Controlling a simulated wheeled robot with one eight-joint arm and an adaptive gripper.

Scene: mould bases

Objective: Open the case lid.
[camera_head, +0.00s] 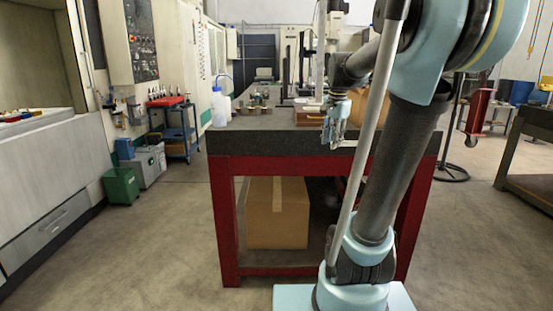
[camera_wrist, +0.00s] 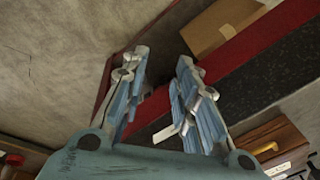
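A brown wooden case (camera_head: 309,118) sits on the dark table top, just left of my gripper in the head view. My gripper (camera_head: 333,138) hangs near the table's front edge in the head view. In the wrist view my gripper (camera_wrist: 163,58) has its fingers spread apart with nothing between them. It is not touching the case.
The table (camera_head: 270,143) has a dark top and a red frame. A cardboard box (camera_head: 277,212) stands on its lower shelf. A white bottle (camera_head: 220,107) and several small items stand on the top's left. Another cardboard box is partly hidden behind my arm.

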